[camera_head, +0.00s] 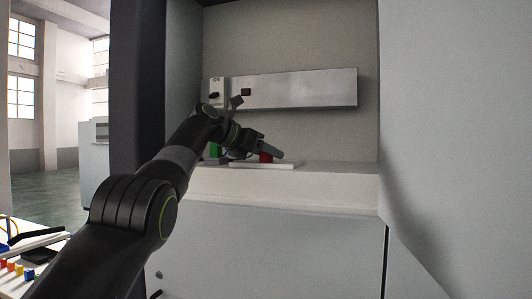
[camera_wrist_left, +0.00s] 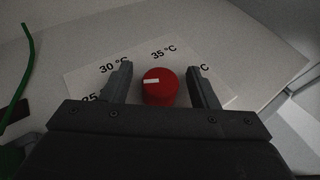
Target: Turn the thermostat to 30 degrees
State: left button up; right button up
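The thermostat is a red round knob (camera_wrist_left: 160,90) on a white plate (camera_wrist_left: 85,75) printed with temperature labels. The knob's white mark points left in the left wrist view, toward the side with 25 and 30 °C. The 30 °C label is up and left of the knob, 35 °C is above it, and the label at right is partly covered. My left gripper (camera_wrist_left: 160,70) is open, one finger on each side of the knob, with visible gaps. In the head view the left gripper (camera_head: 270,150) is at the red knob (camera_head: 266,158). My right gripper is out of view.
The plate lies on a white ledge (camera_head: 330,173) inside a cabinet bay. A grey box panel (camera_head: 300,88) with switches is on the back wall. A green object (camera_head: 214,150) stands left of the plate. A table with coloured blocks (camera_head: 20,268) is at lower left.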

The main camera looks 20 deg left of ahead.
pick_arm(q)
jog(key=shift+s+a+b, duration=0.2)
jog(key=shift+s+b, duration=0.05)
jog(key=shift+b, duration=0.2)
jog(key=b+v, duration=0.4)
jog(key=v, duration=0.4)
jog(key=shift+s+a+b, duration=0.15)
jog(key=shift+b, duration=0.25)
jog(key=b+v, duration=0.1)
jog(key=v, duration=0.7)
jog(key=shift+s+r, duration=0.15)
jog(key=shift+r, duration=0.15)
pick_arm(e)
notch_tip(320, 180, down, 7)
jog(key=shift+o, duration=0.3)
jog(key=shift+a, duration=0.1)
